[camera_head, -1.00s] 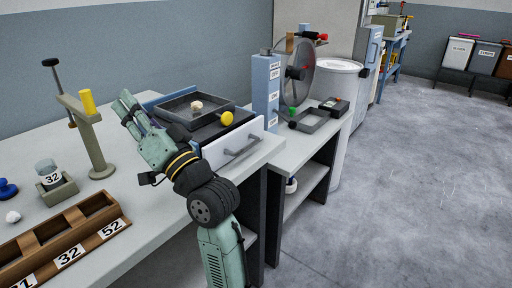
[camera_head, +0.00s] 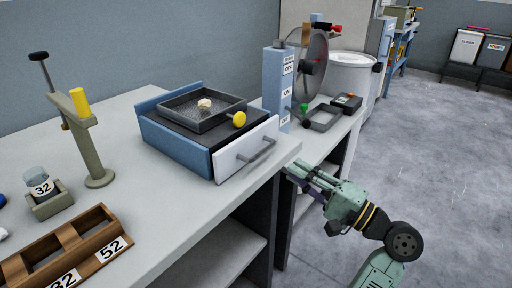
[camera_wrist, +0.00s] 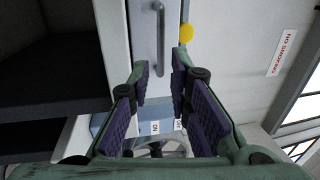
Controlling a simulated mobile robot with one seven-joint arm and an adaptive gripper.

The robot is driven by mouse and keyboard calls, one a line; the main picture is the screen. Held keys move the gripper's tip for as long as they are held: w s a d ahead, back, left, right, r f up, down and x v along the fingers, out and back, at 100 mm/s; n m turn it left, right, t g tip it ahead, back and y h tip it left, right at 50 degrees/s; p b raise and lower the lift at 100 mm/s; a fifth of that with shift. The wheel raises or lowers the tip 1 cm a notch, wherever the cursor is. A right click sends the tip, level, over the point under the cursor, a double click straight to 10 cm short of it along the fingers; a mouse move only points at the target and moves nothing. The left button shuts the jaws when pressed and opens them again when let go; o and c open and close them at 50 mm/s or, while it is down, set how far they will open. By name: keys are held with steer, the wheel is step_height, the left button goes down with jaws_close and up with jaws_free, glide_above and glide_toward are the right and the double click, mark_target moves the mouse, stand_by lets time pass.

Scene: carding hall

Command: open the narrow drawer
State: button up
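The drawer is in a small blue box (camera_head: 178,146) on the grey bench. Its white front (camera_head: 232,160) has a grey bar handle (camera_head: 262,150) and sits against the box. In the wrist view the handle (camera_wrist: 160,38) stands ahead of the gap between my fingertips, and nothing is between the fingers. My gripper (camera_head: 288,171) is open, in front of and lower than the handle at the bench's right edge, apart from it. The wrist view shows my two purple-padded fingers (camera_wrist: 160,70) spread apart.
A blue post (camera_head: 277,85) with a round disc stands behind right. A wooden sorter (camera_head: 70,245) is at the front left. Floor at right is clear.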

mark_target(263, 152)
steer(key=p+x, duration=0.2)
steer(key=x, duration=0.8)
steer(key=shift+w+a+r, duration=0.1)
steer(key=shift+r, duration=0.05)
steer(key=shift+c, duration=0.5)
jaws_close()
